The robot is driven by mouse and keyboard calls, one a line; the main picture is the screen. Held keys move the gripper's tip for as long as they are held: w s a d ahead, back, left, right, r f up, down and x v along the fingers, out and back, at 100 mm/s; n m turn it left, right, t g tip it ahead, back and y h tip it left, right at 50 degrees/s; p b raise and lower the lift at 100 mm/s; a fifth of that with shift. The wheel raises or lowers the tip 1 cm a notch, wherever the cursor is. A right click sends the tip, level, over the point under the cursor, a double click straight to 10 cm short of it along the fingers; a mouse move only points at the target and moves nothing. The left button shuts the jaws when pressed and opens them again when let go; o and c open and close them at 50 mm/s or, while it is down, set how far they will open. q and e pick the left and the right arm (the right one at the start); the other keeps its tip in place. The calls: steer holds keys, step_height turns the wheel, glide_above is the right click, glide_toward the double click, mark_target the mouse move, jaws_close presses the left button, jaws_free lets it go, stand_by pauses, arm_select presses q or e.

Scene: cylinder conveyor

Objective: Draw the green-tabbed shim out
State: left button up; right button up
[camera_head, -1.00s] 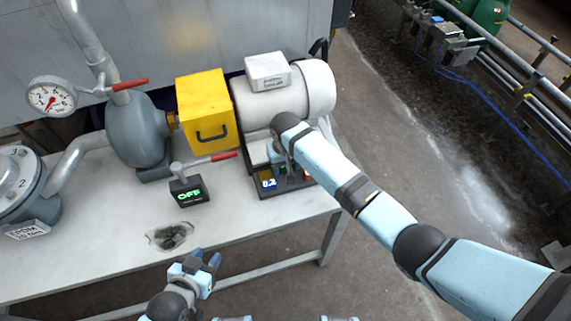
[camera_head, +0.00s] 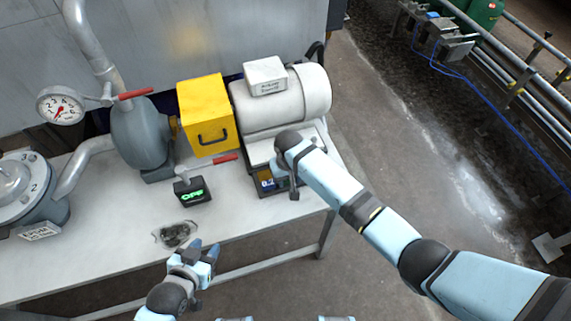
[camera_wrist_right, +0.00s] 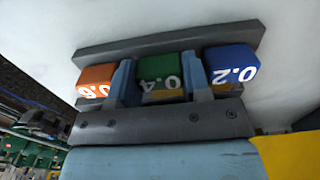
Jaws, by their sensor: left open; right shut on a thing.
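The green-tabbed shim, marked 0.4, shows its tab (camera_wrist_right: 160,68) in the right wrist view, between an orange tab (camera_wrist_right: 95,82) marked 0.6 and a blue tab (camera_wrist_right: 230,66) marked 0.2. My right gripper (camera_wrist_right: 160,80) is shut on the green tab, one finger on each side, close to both neighbouring tabs. In the head view my right gripper (camera_head: 285,186) is at the front of the motor base, beside the blue tab (camera_head: 266,181); the green tab is hidden there. I cannot tell how far the shim is out. My left gripper (camera_head: 207,253) is open and empty before the bench's front edge.
The white motor (camera_head: 300,100) stands behind my right gripper, with a yellow guard box (camera_head: 205,110) and grey pump (camera_head: 140,135) to its left. The bench (camera_head: 90,220) is bare at front left.

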steer(key=shift+s+f, duration=0.15)
steer(key=o, duration=1)
steer(key=shift+s, duration=0.1)
steer(key=shift+r, duration=0.2)
steer(key=shift+r, duration=0.25)
step_height(320, 180, up, 13)
steer(key=shift+r, duration=0.1)
